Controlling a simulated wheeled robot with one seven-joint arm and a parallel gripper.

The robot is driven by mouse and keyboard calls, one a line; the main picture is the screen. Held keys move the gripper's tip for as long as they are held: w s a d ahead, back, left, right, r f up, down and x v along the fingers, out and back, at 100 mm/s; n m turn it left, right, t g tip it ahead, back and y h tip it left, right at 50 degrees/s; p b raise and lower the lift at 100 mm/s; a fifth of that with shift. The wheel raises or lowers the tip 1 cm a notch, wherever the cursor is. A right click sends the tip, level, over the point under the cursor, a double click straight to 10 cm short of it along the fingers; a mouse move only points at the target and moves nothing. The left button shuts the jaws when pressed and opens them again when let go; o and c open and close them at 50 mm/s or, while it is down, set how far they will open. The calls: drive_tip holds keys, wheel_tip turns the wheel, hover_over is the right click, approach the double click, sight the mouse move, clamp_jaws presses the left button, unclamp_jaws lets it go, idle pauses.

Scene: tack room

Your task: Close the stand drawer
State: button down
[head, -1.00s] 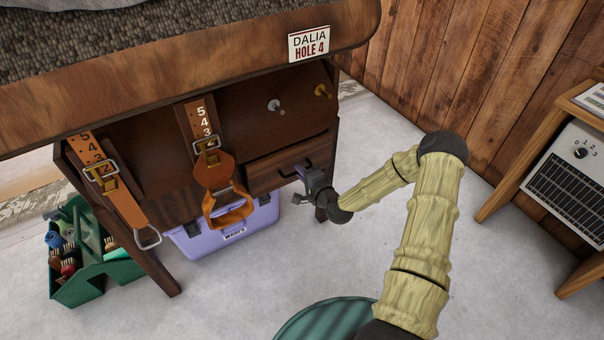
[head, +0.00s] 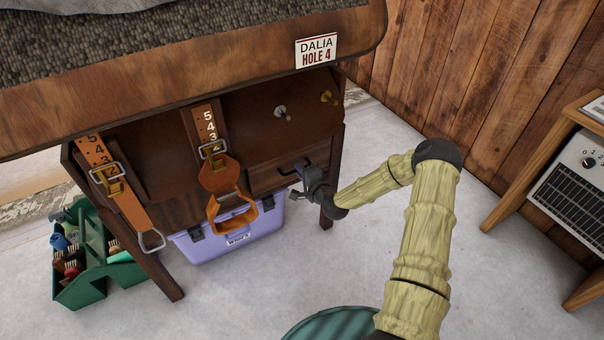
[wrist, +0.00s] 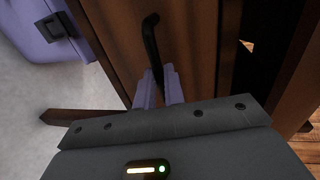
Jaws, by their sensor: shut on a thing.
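The stand drawer (head: 268,181) is a small brown wooden front at the lower right of the dark wooden stand (head: 255,120). Its dark bar handle (head: 308,164) also shows in the wrist view (wrist: 150,35). My gripper (head: 307,180) is at the drawer's right part. In the wrist view its purple-grey fingers (wrist: 160,88) are shut on the lower end of the handle. The drawer front looks close to the stand face, but my gripper hides part of it and I cannot tell how large any gap is.
Orange leather stirrup straps (head: 222,175) hang left of the drawer. A lilac box (head: 215,244) stands under the stand, with a green tote (head: 92,285) to its left. Two pegs (head: 281,112) project above the drawer. Clear floor lies to the right, before a side table (head: 545,165).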

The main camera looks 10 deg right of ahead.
drive_tip(key=shift+w+r, duration=0.1)
drive_tip(key=c, duration=1.5)
unclamp_jaws()
drive_tip(key=shift+w, duration=0.15)
drive_tip(key=p+v, duration=0.3)
drive_tip(key=v, duration=1.4)
drive_tip(key=shift+s+p, duration=0.25)
drive_tip(key=shift+p, duration=0.05)
